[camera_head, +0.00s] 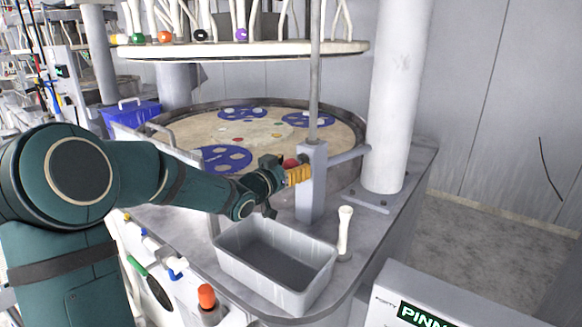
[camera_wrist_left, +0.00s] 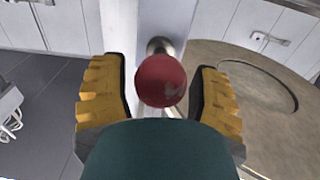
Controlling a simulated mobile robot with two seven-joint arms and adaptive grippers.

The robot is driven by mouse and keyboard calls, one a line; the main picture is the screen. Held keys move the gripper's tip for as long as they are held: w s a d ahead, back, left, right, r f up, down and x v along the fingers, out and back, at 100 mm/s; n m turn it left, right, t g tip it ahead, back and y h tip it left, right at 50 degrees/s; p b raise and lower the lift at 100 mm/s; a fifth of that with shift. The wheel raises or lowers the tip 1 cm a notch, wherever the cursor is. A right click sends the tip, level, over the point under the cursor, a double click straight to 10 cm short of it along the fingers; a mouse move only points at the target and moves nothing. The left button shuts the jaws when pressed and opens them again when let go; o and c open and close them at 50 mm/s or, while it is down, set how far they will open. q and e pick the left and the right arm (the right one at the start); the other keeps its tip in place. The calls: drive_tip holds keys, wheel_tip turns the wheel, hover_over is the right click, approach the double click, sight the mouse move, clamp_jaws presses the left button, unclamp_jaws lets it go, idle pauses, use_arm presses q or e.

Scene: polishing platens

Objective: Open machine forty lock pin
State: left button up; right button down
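The lock pin shows as a red ball knob (camera_head: 291,163) on the side of the grey square post (camera_head: 311,190) that carries a vertical rod. In the left wrist view the red knob (camera_wrist_left: 161,80) sits on a short metal shaft against the post, between the two yellow fingers. My left gripper (camera_head: 293,176) is at the post with its fingers around the knob. In the left wrist view my left gripper (camera_wrist_left: 161,92) is open, with a gap between each finger and the knob. My right gripper is not in view.
A grey bin (camera_head: 276,263) stands on the machine deck below my left gripper. A white handle (camera_head: 345,232) stands right of it. A thick white column (camera_head: 397,95) rises behind. The round platen (camera_head: 262,131) bears blue discs. An orange-red knob (camera_head: 207,297) is at the front.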

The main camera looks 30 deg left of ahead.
use_arm(q)
drive_tip(key=c, duration=0.8)
drive_tip(key=s, duration=0.5)
drive_tip(key=shift+s+a, duration=0.15)
drive_tip(key=shift+a, duration=0.1)
drive_tip(key=shift+c, duration=0.2)
drive_tip(key=shift+f, duration=0.1)
drive_tip(key=o, duration=1.3)
drive_tip(key=shift+s, duration=0.1)
drive_tip(key=s, duration=0.8)
drive_tip(key=s+a, duration=0.1)
drive_tip(key=s, duration=0.3)
